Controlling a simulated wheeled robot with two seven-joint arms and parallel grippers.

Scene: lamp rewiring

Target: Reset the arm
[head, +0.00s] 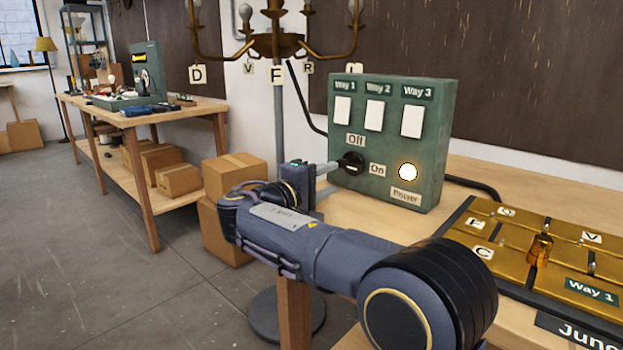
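My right arm reaches in from the lower right, and its gripper (331,177) is beside the black rotary knob (352,163) on the green switch box (435,130). Two pale fingers show apart, with the upper tip close to the knob's left side. I cannot tell whether it touches. The knob sits between an "Off" label (355,139) and an "On" label (377,170). The round power light (408,172) glows white. Three white switches, Way 1 (342,111), Way 2 (374,115) and Way 3 (411,121), sit above. My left gripper is not in view.
A brass chandelier (277,44) on a stand hangs behind, with letter tags. A brass junction board (515,240) lies at the right of the table. Cardboard boxes (233,173) and a workbench (185,113) stand at left. Floor at lower left is clear.

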